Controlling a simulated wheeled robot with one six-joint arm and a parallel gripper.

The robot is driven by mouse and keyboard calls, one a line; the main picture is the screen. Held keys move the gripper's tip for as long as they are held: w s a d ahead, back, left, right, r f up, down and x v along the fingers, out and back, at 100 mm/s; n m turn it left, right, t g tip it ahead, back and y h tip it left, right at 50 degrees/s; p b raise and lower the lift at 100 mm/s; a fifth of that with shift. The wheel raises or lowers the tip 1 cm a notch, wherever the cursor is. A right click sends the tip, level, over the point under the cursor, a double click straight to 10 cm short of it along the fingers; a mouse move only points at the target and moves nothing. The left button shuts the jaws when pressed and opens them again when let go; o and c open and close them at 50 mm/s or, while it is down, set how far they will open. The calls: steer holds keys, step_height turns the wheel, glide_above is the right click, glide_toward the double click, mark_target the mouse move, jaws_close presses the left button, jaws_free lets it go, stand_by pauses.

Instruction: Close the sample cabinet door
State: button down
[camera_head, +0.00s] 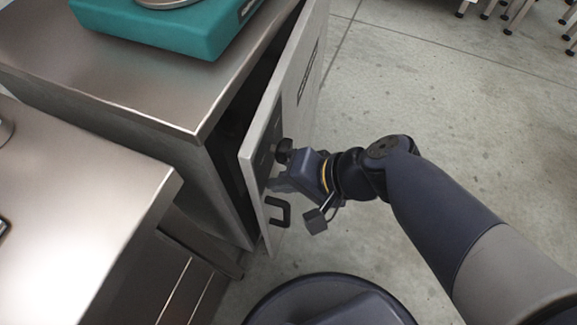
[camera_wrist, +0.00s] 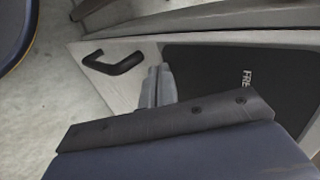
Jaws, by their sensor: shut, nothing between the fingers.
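The sample cabinet (camera_head: 216,185) has a steel top and a dark gap along its open side. Its light grey door (camera_head: 252,158) stands partly open, swung out to the right of the cabinet. A black handle (camera_head: 280,212) is on the door's outer face near its free edge; it also shows in the wrist view (camera_wrist: 114,62). My gripper (camera_head: 271,184) is shut and empty, with its fingertips at the door's outer face just above the handle. In the wrist view the closed fingers (camera_wrist: 158,82) lie beside the handle, against or very near the door; I cannot tell if they touch.
A teal scale (camera_head: 180,30) sits on the cabinet top. A second steel counter (camera_head: 75,195) stands at the left front. The floor (camera_head: 430,110) right of the door is clear, with several stool legs (camera_head: 515,15) at the top right.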

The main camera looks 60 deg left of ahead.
steer(key=shift+a, duration=0.1)
steer(key=s+a, duration=0.4)
steer(key=s, duration=0.1)
steer(key=shift+a+r, duration=0.2)
steer(key=shift+a, duration=0.1)
steer(key=shift+s, duration=0.1)
